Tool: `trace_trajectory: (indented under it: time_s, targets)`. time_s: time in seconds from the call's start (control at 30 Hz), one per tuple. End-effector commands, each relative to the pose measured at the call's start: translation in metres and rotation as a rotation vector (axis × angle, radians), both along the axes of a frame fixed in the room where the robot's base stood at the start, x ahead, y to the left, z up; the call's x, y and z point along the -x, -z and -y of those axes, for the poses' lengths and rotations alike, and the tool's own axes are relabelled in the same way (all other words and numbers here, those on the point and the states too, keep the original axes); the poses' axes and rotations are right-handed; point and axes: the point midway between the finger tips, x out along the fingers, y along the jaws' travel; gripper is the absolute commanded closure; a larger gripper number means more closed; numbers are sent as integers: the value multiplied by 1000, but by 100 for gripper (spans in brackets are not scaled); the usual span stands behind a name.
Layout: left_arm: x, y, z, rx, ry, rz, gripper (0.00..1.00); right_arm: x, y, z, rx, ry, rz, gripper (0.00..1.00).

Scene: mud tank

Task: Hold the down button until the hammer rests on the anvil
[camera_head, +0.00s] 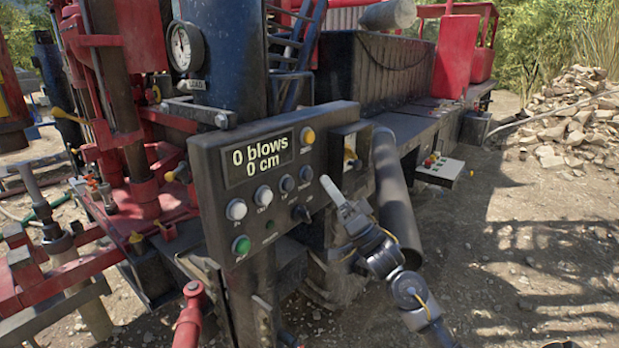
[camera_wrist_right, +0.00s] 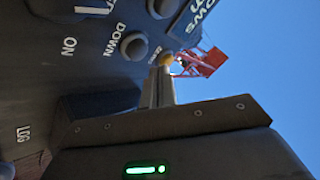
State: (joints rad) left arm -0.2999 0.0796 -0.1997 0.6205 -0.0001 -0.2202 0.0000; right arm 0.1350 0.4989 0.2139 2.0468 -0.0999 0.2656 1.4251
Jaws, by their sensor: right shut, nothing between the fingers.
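The down button (camera_head: 306,174) is a dark round button at the right end of the slanting row on the grey control panel (camera_head: 216,166). In the right wrist view the down button (camera_wrist_right: 135,46) sits beside its DOWN label. My right gripper (camera_head: 324,180) is shut and empty, its pale fingertips just right of the button in the head view. Its fingers (camera_wrist_right: 156,86) also show in the wrist view, right of the button, which is uncovered; a gap seems to remain. The panel display reads 0 blows, 0 cm. I cannot surely pick out the hammer or anvil. My left gripper is out of view.
A yellow button (camera_head: 307,135) is above the row; white buttons (camera_head: 236,209) and a green one (camera_head: 241,245) are to the left. A dark pipe (camera_head: 396,190) stands close behind my right gripper. Red rig parts (camera_head: 115,100) fill the left. Open ground (camera_head: 520,240) lies right.

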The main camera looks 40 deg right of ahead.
Motion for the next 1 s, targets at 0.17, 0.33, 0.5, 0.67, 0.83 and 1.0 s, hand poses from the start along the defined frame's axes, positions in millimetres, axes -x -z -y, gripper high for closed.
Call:
trace_trajectory:
  time_s: [0.17,0.33,0.5,0.67,0.83,1.0]
  targets:
    - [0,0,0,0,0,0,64,-9,0,-3,0,-1,1,100]
    - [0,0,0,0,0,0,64,-11,0,-4,1,0,-1,100]
    - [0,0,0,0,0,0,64,-11,0,-4,0,-1,-1,100]
    - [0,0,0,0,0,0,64,-11,0,-4,0,-1,-1,100]
    - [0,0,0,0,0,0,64,-11,0,-4,0,-1,-1,100]
    - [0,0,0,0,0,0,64,-11,0,-4,0,-1,-1,100]
